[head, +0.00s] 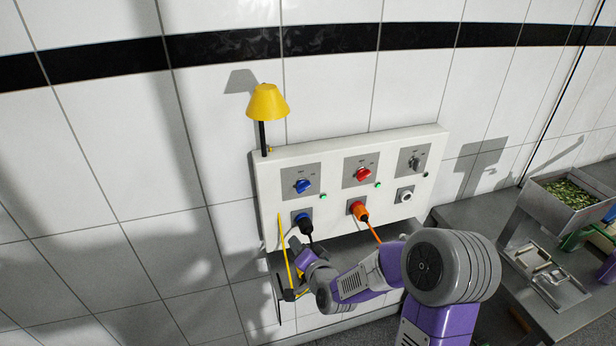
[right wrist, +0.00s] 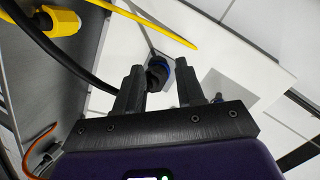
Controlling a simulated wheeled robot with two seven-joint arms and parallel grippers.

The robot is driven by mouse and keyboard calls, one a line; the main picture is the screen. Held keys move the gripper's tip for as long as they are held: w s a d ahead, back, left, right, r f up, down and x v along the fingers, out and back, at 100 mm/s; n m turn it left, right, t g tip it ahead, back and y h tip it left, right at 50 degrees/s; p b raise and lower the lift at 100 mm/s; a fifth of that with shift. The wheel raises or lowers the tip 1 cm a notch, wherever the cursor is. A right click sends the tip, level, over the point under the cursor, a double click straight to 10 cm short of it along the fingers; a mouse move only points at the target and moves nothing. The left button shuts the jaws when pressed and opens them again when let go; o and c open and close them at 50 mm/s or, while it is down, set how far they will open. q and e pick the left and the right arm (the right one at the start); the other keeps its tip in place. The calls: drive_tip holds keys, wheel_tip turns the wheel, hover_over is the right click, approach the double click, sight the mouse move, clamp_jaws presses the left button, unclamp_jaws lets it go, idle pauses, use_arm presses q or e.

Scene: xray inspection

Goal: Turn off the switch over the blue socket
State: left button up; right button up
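The blue switch (head: 303,186) is a knob on a grey plate at the left of the white wall panel, with a small green light beside it. Below it, the blue socket (head: 298,217) holds a black plug (head: 306,227). My right gripper (head: 297,243) is low in front of the panel, below this socket. In the right wrist view its two fingers (right wrist: 160,72) stand apart with nothing gripped; the black plug (right wrist: 157,76) shows between them, beyond the tips. A blue bit, likely the knob (right wrist: 217,98), shows right of the right finger. My left gripper is out of view.
The panel also has a red switch (head: 363,174) over an orange plug (head: 359,211), and a grey switch (head: 414,161) over an empty socket (head: 404,195). A yellow lamp (head: 267,102) stands at the panel's top left. Cables hang near my right gripper. A metal table (head: 470,212) is at right.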

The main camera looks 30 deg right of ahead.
sight(305, 188)
drive_tip(key=d+r+m+t+h+p, duration=0.1)
drive_tip(key=d+r+m+t+h, duration=0.2)
drive_tip(key=r, duration=1)
drive_tip(key=shift+n, duration=0.3)
drive_tip(key=x, duration=0.2)
drive_tip(key=p+x, duration=0.1)
drive_tip(key=x, duration=0.2)
drive_tip(key=d+x, duration=0.1)
drive_tip(key=x, duration=0.1)
drive_tip(key=shift+w+f, duration=0.2)
drive_tip(key=shift+c, duration=0.4)
clamp_jaws()
drive_tip(key=shift+n+b, duration=0.6)
drive_tip(key=shift+b, duration=0.15)
drive_tip(key=n+b, duration=0.6)
drive_tip(key=n, duration=0.1)
drive_tip(key=shift+a+n+y, duration=0.1)
drive_tip(key=shift+n+y, duration=0.2)
drive_tip(key=shift+y, duration=0.1)
drive_tip(key=shift+r+n+b, duration=0.1)
drive_tip(key=shift+n+b, duration=0.6)
drive_tip(key=shift+n, duration=0.8)
